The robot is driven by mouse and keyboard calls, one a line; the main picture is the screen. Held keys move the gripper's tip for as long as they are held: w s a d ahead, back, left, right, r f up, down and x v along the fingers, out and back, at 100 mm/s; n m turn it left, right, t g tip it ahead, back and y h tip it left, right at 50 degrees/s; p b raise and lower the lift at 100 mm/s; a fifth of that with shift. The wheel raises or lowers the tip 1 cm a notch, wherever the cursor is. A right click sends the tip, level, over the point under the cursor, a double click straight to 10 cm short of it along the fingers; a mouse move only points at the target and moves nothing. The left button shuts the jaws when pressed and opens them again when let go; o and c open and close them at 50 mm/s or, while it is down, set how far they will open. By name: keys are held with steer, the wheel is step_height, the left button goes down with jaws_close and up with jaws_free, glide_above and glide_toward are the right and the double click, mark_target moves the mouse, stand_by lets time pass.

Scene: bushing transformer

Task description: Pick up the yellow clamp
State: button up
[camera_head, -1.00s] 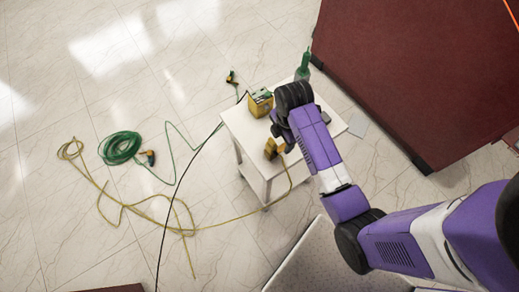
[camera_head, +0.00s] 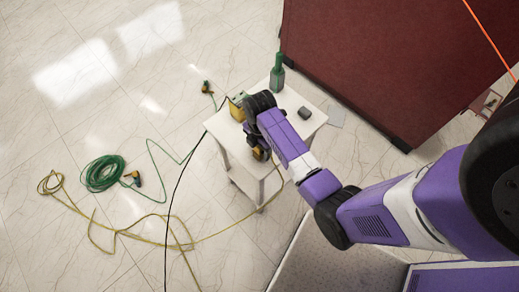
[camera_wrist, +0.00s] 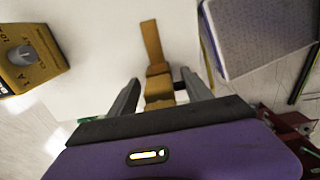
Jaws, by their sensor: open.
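The yellow clamp (camera_wrist: 157,80) lies on the white table (camera_wrist: 95,70) in the wrist view, its narrow end pointing away from me. My gripper (camera_wrist: 160,82) is open, with one finger on each side of the clamp in the picture. I cannot tell how far above the clamp the fingers are, or whether they touch it. In the head view, only a small yellow part of the clamp (camera_head: 260,154) shows under my wrist, and my fingers are hidden there.
A yellow box (camera_wrist: 30,55) with a grey knob stands left of the clamp. A green bottle (camera_head: 277,74) and a small dark block (camera_head: 305,112) are on the table. A coiled green cable (camera_head: 103,173) and a yellow cable (camera_head: 125,233) lie on the floor. A dark red block stands behind.

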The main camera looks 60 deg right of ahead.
steer(key=shift+f, duration=0.3)
jaws_close()
steer(key=shift+r, duration=0.25)
